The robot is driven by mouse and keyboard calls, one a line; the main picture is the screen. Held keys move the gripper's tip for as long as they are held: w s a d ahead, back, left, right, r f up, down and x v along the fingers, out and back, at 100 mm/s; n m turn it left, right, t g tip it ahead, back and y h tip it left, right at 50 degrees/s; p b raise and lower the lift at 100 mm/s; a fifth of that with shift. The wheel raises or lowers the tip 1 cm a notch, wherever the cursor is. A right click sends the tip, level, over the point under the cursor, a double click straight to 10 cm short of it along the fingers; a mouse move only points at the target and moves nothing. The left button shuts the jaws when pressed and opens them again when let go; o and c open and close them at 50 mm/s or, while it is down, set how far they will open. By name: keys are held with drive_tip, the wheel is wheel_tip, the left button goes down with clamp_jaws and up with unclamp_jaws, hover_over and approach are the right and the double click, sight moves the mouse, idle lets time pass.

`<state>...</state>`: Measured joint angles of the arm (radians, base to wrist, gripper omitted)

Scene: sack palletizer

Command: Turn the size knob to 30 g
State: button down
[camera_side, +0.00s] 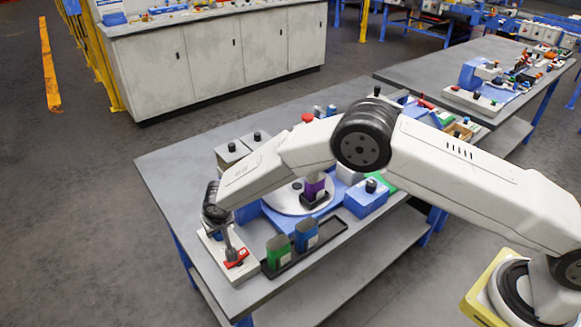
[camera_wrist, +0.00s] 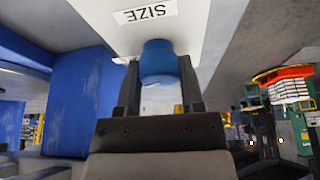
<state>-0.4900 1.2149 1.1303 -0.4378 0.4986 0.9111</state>
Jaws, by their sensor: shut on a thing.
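The size knob (camera_wrist: 158,60) is a round blue knob on a white panel (camera_wrist: 205,30) in the wrist view. A label reading SIZE (camera_wrist: 146,12), upside down in this view, sits on the panel beside the knob. My gripper (camera_wrist: 158,78) has one dark finger on each side of the knob and is shut on it. In the side view my gripper (camera_side: 229,243) points down at the white panel (camera_side: 218,252) at the table's front left corner. The knob cannot be made out there. No gram marks or pointer can be read, so its setting cannot be told.
A red part (camera_side: 236,258) lies beside my gripper on the panel.

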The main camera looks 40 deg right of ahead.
sight(222, 245)
drive_tip(key=shift+m+h, duration=0.4)
drive_tip(key=shift+m, duration=0.6)
drive_tip(key=shift+c, duration=1.1)
unclamp_jaws()
drive_tip(key=shift+r, duration=0.15)
drive_tip(key=v, duration=0.7)
drive_tip(key=shift+r, duration=0.3)
drive_tip(key=shift+s, duration=0.1)
